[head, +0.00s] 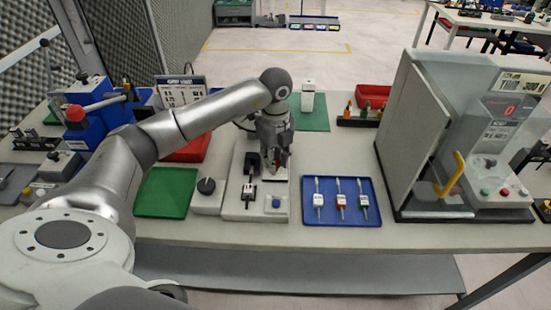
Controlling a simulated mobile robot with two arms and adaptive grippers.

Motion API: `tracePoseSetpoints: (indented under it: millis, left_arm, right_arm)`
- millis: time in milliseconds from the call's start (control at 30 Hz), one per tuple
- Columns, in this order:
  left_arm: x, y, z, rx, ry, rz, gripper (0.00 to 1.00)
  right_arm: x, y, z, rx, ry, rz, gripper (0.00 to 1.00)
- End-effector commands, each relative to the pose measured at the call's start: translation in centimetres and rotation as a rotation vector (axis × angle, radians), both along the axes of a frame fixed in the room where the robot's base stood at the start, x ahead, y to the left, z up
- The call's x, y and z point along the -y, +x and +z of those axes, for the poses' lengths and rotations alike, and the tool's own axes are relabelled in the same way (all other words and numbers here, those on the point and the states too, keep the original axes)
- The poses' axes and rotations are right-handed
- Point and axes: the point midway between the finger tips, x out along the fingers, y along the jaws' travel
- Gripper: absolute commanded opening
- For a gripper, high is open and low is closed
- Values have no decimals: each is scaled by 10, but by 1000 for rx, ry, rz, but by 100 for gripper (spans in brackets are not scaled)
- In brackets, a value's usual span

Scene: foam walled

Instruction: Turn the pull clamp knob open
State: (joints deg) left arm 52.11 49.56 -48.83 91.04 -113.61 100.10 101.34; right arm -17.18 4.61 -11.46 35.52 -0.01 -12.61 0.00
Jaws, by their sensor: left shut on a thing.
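The clamp fixture (239,208) is a pale block on the bench with dark metal clamp parts (250,187) and a blue button at its front. My left gripper (276,166) reaches down over the back right of the fixture. It is shut on what looks like the pull clamp knob, mostly hidden between the fingers. A small bit of red shows near the fingertips. Whether the clamp is open cannot be told. A black rotary knob (206,186) on a small box left of the fixture is untouched. My right gripper is not in view.
A blue tray (341,220) with several tagged tools lies right of the fixture, and a green mat (165,192) lies left. A grey-walled machine (415,130) stands at the right. A blue device (95,117) with a red-tipped lever stands at the left.

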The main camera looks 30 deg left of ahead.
Motion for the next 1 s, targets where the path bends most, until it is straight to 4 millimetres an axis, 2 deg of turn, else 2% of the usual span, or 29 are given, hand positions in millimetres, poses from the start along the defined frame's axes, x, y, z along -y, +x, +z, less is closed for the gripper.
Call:
tracePoseSetpoints:
  millis: [400,433,567,867,1000]
  left_arm:
    - [-2,2,3,9,3,9,1]
    - [-2,2,3,9,3,9,29]
    - [-2,2,2,7,2,8,45]
    - [-1,1,1,3,1,5,48]
    - [-1,1,9,5,0,5,48]
  right_arm:
    - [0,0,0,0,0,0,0]
    - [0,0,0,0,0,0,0]
    - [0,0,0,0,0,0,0]
    - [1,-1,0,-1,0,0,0]
    - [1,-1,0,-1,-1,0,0]
